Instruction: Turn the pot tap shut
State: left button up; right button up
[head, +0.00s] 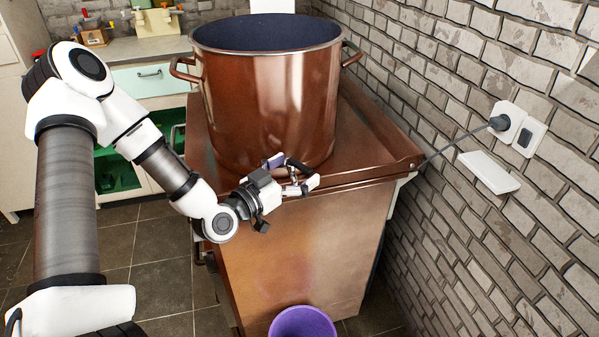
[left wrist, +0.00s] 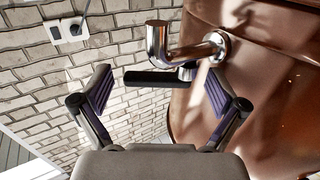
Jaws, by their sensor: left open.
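The large copper-brown pot (head: 262,105) stands on a brown cabinet. Its tap (left wrist: 186,50) is a shiny metal pipe that comes out of the pot's side and bends at an elbow. The tap's flat black lever (left wrist: 152,78) points left in the left wrist view, away from the pot wall. My left gripper (head: 292,176) is low at the pot's front; it also shows in the left wrist view (left wrist: 160,95). It is open, its purple-padded fingers on either side of the lever. I see no contact. In the head view the gripper partly hides the tap.
The brown cabinet (head: 310,255) fills the middle, close to a brick wall (head: 490,120) with a socket and plug (head: 502,122). A purple bucket (head: 302,323) is on the floor in front. A counter (head: 150,48) with small items is at the back left.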

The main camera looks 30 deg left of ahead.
pick_arm(q)
jog(key=shift+w+d, duration=0.25)
jog(key=shift+w, duration=0.35)
jog(key=shift+s+a, duration=0.1)
jog(key=shift+c, duration=1)
jog(key=c, duration=0.9)
